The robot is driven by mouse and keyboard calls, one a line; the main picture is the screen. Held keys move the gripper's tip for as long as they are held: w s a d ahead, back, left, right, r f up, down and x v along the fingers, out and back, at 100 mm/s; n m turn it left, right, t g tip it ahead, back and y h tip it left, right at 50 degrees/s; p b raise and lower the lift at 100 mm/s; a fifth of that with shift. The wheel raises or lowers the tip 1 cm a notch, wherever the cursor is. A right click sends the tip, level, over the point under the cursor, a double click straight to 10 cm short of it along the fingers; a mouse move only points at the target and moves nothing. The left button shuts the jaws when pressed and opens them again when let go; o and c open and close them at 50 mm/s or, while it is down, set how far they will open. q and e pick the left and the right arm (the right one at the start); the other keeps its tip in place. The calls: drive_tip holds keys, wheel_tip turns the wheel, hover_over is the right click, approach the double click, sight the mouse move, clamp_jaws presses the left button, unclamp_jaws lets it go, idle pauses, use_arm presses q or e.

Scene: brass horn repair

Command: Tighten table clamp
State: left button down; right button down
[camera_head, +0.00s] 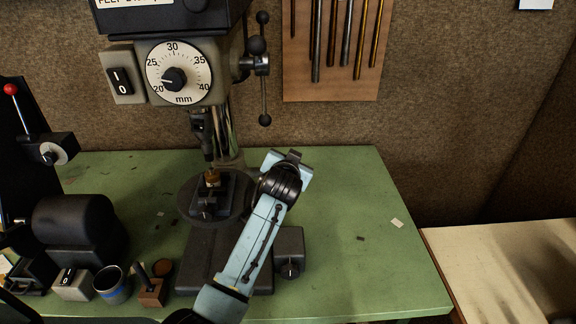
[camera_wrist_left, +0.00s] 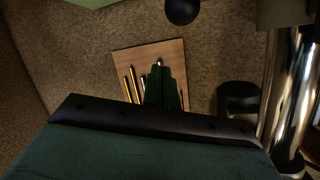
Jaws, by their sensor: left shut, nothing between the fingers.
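The drill press stands on the green bench, with its chrome column (camera_head: 224,135) behind the round work table (camera_head: 240,205). My left arm crosses in front of the table's right side, and its wrist is just right of the column. In the head view the wrist hides my left fingers and whatever is behind them. In the left wrist view my left gripper (camera_wrist_left: 160,75) is shut and empty. The column (camera_wrist_left: 290,95) is to its right there, with a dark fitting (camera_wrist_left: 238,98) beside it, possibly the table clamp; I cannot tell for sure. My right gripper is not in view.
A small vise with a brass part (camera_head: 212,178) sits on the work table under the chuck. The feed handle (camera_head: 264,85) hangs above right. A wooden board with rods (camera_head: 335,45) is on the wall. Cups and tools crowd the bench's left; its right (camera_head: 350,230) is mostly clear.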

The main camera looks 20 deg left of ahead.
use_arm(q)
drive_tip(key=v, duration=0.9)
drive_tip(key=shift+s+f+b, duration=0.15)
drive_tip(key=shift+s+b, duration=0.2)
drive_tip(key=shift+s, duration=0.05)
